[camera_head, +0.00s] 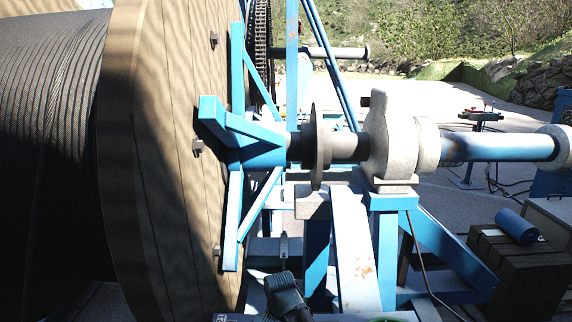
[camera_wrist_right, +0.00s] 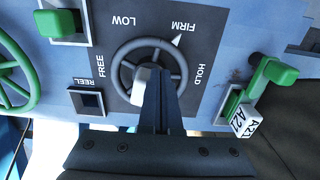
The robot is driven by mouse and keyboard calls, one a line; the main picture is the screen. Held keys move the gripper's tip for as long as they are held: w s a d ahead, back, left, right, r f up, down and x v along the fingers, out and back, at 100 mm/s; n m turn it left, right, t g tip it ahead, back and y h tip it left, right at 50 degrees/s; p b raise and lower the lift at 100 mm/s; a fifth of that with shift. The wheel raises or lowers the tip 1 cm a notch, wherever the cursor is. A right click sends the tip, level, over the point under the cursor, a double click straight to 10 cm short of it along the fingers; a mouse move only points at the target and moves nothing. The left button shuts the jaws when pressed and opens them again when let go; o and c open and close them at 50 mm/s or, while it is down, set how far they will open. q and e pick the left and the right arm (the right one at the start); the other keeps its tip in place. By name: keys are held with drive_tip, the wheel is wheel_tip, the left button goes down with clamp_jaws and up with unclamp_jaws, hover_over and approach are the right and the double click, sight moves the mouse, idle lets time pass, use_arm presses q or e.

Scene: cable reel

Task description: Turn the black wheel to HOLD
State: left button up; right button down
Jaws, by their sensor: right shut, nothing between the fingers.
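The black wheel (camera_wrist_right: 117,66) sits on a dark dial plate in the right wrist view, where the lettering appears upside down. The plate reads FREE, LOW, FIRM and HOLD around the wheel. A white triangular pointer (camera_wrist_right: 177,41) at the rim is beside FIRM (camera_wrist_right: 185,25); HOLD (camera_wrist_right: 200,75) is further round to the right. A pale knob (camera_wrist_right: 140,88) on the wheel is partly hidden by my right gripper (camera_wrist_right: 160,78). Its fingers are shut and empty, over the wheel's lower right part beside the knob; contact cannot be told. My left gripper is not in view.
A green handwheel (camera_wrist_right: 15,75) and a green-topped switch (camera_wrist_right: 58,22) are left of the dial. A green lever (camera_wrist_right: 272,80) and an A21 tag (camera_wrist_right: 243,120) are close on the right. A large cable drum (camera_head: 175,150) stands left in the head view, beside a blue frame (camera_head: 385,240).

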drive_tip(key=shift+s+a, duration=0.15)
drive_tip(key=shift+s+a, duration=0.2)
drive_tip(key=shift+s, duration=0.15)
